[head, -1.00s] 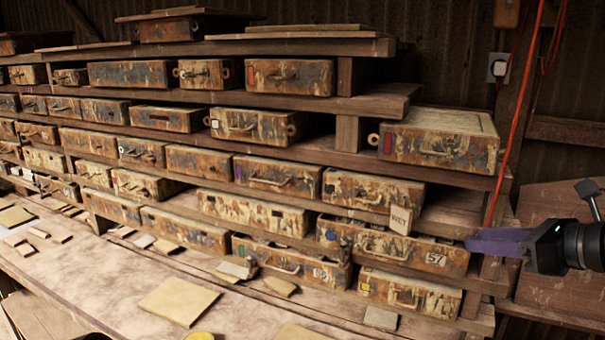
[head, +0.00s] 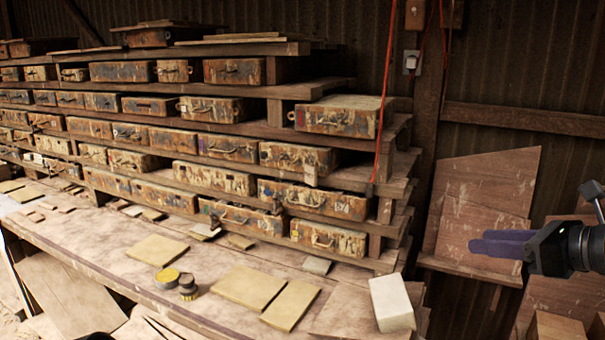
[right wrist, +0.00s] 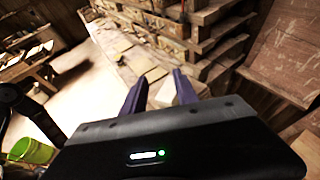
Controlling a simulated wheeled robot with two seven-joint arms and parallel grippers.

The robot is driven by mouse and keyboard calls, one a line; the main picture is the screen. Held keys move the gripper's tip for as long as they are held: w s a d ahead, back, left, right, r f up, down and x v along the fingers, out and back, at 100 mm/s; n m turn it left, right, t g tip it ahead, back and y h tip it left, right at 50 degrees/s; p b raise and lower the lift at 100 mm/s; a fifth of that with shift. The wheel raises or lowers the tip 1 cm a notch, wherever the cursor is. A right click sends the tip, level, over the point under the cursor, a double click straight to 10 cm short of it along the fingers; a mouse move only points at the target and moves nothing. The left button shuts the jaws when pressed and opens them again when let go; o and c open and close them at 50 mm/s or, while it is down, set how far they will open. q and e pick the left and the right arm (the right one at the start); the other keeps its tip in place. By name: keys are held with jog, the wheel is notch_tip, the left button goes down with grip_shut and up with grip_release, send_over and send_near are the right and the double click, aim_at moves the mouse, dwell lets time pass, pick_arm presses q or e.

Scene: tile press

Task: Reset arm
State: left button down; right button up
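My right gripper (head: 503,243) is at the right edge of the head view, with purple fingers pointing left. It is in the air, right of the workbench (head: 120,235) and in front of leaning boards. In the right wrist view its two purple fingers (right wrist: 152,95) stand apart with nothing held between them. Beyond them the view shows the bench and the floor. My left gripper is not in the head view.
A shelf rack (head: 215,150) holds many worn cases. The bench carries a white block (head: 391,303), flat tan tiles (head: 249,287) and small tins (head: 187,287). Large boards (head: 484,215) lean on the right. A green bucket (right wrist: 32,151) stands on the floor.

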jog(key=w+d+f+n+h, duration=0.3)
jog(key=d+f+n+h, duration=0.25)
jog(key=d+f, duration=0.45)
jog(key=a+f+n+g+h, duration=0.3)
jog(key=f+n, duration=0.4)
jog(key=f, duration=1.7)
jog(key=s+a+f+n+g+y, duration=0.1)
jog(key=s+a+f+n+g, duration=0.1)
jog(key=s+a+f+n, duration=0.5)
jog(key=s+a+f+n+g+y, duration=0.1)
jog(key=s+a+f+n+y, duration=0.1)
jog(key=a+f, duration=0.85)
jog(key=s+a+f+n+g+y, duration=0.1)
jog(key=s+a+f+n+g, duration=0.1)
jog(key=s+a+f, duration=0.3)
jog(key=s+a+f+n+g+b, duration=0.1)
jog(key=s+a+f, duration=0.5)
jog(key=s, duration=0.8)
jog(key=a+n+g, duration=0.1)
jog(key=a+n, duration=0.1)
jog(key=a, duration=0.1)
jog(key=shift+f+n+g+y, duration=0.25)
jog(key=shift+n+g+y, duration=0.1)
jog(key=shift+g, duration=0.05)
